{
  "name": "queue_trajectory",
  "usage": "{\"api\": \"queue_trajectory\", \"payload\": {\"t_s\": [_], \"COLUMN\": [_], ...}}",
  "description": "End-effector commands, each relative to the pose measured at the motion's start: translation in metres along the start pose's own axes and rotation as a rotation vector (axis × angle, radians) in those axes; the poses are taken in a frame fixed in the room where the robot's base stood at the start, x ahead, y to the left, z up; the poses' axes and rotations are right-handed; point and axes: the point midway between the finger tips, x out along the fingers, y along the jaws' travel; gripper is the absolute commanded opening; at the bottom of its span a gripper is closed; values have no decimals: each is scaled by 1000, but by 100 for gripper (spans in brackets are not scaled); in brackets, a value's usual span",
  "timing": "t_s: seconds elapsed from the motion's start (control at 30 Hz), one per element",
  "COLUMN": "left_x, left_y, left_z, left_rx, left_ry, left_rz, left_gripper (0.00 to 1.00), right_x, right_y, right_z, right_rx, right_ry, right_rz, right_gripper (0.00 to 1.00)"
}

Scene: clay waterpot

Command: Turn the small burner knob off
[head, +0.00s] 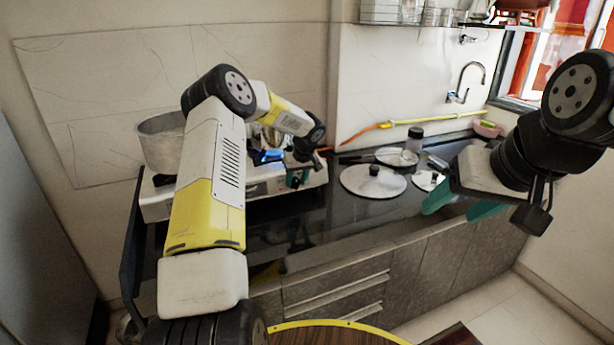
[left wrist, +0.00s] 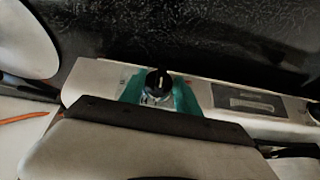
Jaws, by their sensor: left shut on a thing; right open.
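The small burner knob (left wrist: 158,80) is black with a pale pointer line and sits on the stove's pale front panel in the left wrist view. My left gripper (left wrist: 159,95) has its teal fingers on both sides of this knob and is shut on it. In the head view my left gripper (head: 298,178) is at the right end of the stove (head: 262,186), and the knob is hard to make out there. A blue glow (head: 268,156) shows at the burner beside my left wrist. My right gripper (head: 462,205) is open and empty, in front of the counter at the right.
A large metal pot (head: 160,143) stands on the stove's left side. A metal lid (head: 373,181), a jar (head: 415,138) and a pan lie on the black counter (head: 340,215). Another dark knob (left wrist: 313,108) shows at the panel's right edge in the left wrist view.

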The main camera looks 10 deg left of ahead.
Motion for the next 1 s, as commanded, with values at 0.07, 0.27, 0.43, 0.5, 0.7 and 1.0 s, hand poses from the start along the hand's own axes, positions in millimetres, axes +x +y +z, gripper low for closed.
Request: {"api": "queue_trajectory", "payload": {"t_s": [0.07,0.27,0.43,0.5,0.7,1.0], "left_x": [-1,-1,0,0,2,6], "left_y": [3,7,10,11,13,16], "left_z": [0,0,1,1,2,4], "left_rx": [21,102,190,228,336,498], "left_ry": [3,5,5,5,5,5], "left_rz": [-28,-143,-273,-328,-486,-721], "left_gripper": [0,0,0,0,0,0], "right_x": [0,0,0,0,0,0], "right_y": [0,0,0,0,0,0], "right_z": [0,0,0,0,0,0], "right_rx": [0,0,0,0,0,0], "right_ry": [0,0,0,0,0,0], "right_rz": [0,0,0,0,0,0], "right_gripper": [60,60,60,60,60,60]}}
